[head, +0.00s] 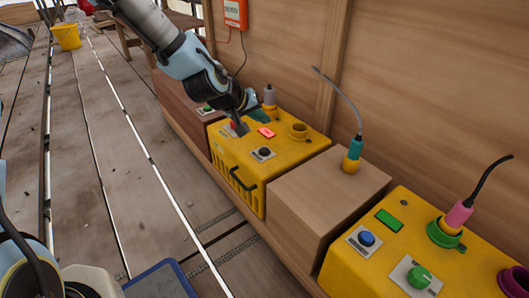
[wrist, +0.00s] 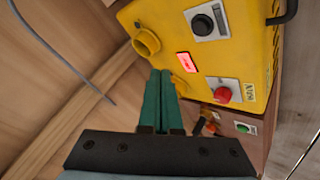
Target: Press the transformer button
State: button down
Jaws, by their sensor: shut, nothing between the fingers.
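A yellow box (head: 228,148) has a red lit display (head: 267,132), a black button (head: 264,153) on a pale plate and a red button (wrist: 222,95) on a white plate. My gripper (wrist: 160,73) is shut and empty. Its green fingers lie side by side over the box's edge in the wrist view, apart from the red and black buttons in the picture. In the head view my gripper (head: 259,116) is above the box's back part, near the red button. I cannot tell whether the fingertips touch the box. Which box is the transformer is not readable.
Another yellow box (head: 345,272) at right has a green display (head: 389,220), a blue button (head: 366,238) and a green button (head: 419,277). A wooden block (head: 325,190) stands between the boxes. A wooden wall (head: 430,90) rises behind. Plank floor at left is mostly clear.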

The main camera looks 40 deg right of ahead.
jog(key=b, duration=0.5)
send_over(262, 152)
notch_tip(262, 152, down, 5)
jog(key=shift+f, duration=0.15)
jog(key=shift+d+f+b, duration=0.1)
jog(key=shift+f+b, duration=0.3)
jog(key=shift+f, duration=0.8)
jog(key=shift+f, duration=0.15)
dwell(0.4)
jog(key=shift+f, duration=0.25)
jog(key=shift+f, duration=0.45)
dwell(0.7)
jog(key=shift+r, duration=0.1)
jog(key=shift+r+p, duration=0.7)
jog(key=shift+r, duration=0.1)
